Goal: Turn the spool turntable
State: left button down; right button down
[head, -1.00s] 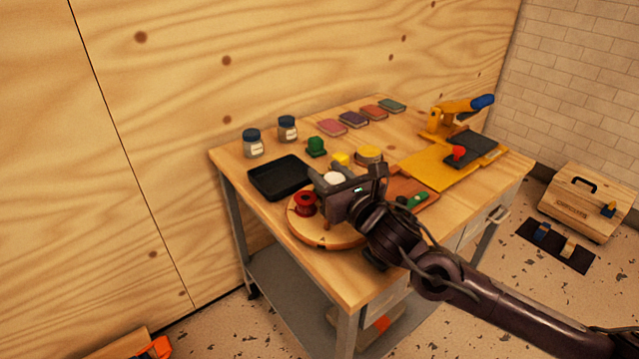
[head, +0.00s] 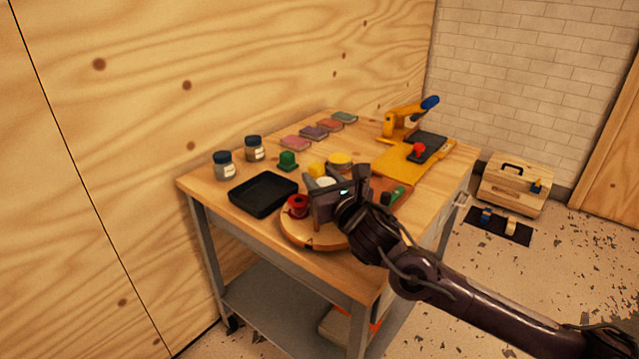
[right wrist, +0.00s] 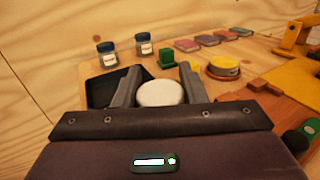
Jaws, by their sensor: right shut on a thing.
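The round wooden turntable (head: 293,234) lies near the front corner of the workbench. A red spool (head: 297,206) stands on its left part. My right gripper (head: 322,180) is over the turntable, to the right of the red spool, and its body hides much of the disc. In the right wrist view its two fingers are on either side of a white round-topped piece (right wrist: 160,93), shut on it. Whether this piece is a spool or a knob I cannot tell. My left gripper is not in view.
A black tray (head: 263,194) lies left of the turntable. Two jars (head: 224,166), a green block (head: 287,160) and a yellow round tin (head: 340,161) stand behind. A yellow press (head: 398,122) is at the far right. A toolbox (head: 513,184) is on the floor.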

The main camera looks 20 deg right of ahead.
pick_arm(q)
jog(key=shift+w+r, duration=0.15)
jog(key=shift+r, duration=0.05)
pick_arm(e)
jog(key=c, duration=0.9)
grip_release()
send_over(339, 232)
jog(key=shift+w, duration=0.4)
jog(key=shift+s, duration=0.25)
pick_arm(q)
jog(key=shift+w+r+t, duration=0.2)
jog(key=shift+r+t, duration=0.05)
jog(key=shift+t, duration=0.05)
pick_arm(e)
jog(key=shift+s, duration=0.1)
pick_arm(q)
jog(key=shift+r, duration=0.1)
